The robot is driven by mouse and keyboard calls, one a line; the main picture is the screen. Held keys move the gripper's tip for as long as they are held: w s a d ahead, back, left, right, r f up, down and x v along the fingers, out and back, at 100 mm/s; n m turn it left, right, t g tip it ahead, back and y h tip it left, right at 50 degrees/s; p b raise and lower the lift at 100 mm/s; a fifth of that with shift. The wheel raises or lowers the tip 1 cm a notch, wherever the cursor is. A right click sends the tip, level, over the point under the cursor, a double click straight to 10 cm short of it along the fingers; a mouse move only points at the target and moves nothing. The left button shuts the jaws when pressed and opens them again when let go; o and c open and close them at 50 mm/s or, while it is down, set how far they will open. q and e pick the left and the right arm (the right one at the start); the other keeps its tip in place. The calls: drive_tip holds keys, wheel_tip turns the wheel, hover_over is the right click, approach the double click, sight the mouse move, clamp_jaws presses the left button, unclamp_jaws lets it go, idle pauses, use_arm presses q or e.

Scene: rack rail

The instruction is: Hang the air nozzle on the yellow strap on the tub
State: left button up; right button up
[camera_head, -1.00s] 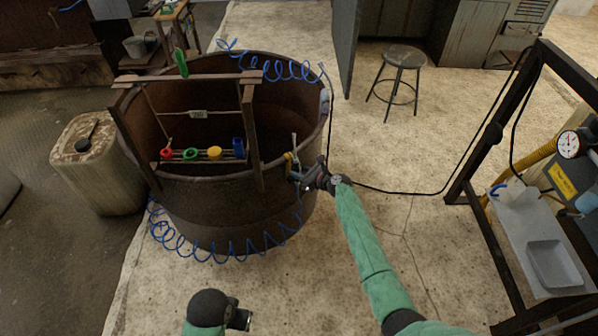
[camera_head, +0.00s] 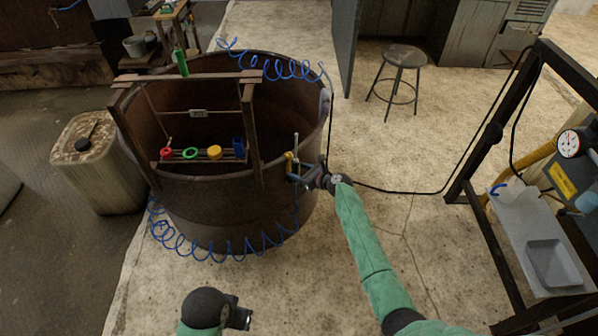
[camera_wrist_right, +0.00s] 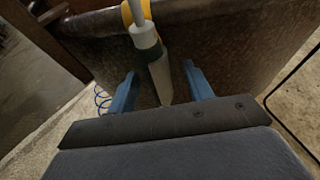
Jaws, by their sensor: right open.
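The air nozzle (camera_wrist_right: 146,40) is grey-white and hangs at the yellow strap (camera_wrist_right: 131,12) on the tub's rim in the right wrist view. In the head view the nozzle (camera_head: 295,143) stands out small above the rim, with the yellow strap (camera_head: 289,157) beside it. My right gripper (camera_head: 300,178) is at the outer right side of the rusty tub (camera_head: 225,215). In the right wrist view its two blue fingers (camera_wrist_right: 160,88) are apart, with the nozzle's lower body between and beyond them, not gripped. My left gripper (camera_head: 240,317) is low in the head view, its fingers unclear.
A blue coiled hose (camera_head: 215,249) loops around the tub's front. A wooden frame (camera_head: 187,78) with coloured rings stands across the tub. A jerrycan (camera_head: 90,165) is at left, a stool (camera_head: 398,75) behind, and a dark rack (camera_head: 500,130) at right.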

drive_tip(key=v, duration=0.7)
drive_tip(key=shift+s+d+r, duration=0.15)
drive_tip(key=shift+s+d, duration=0.1)
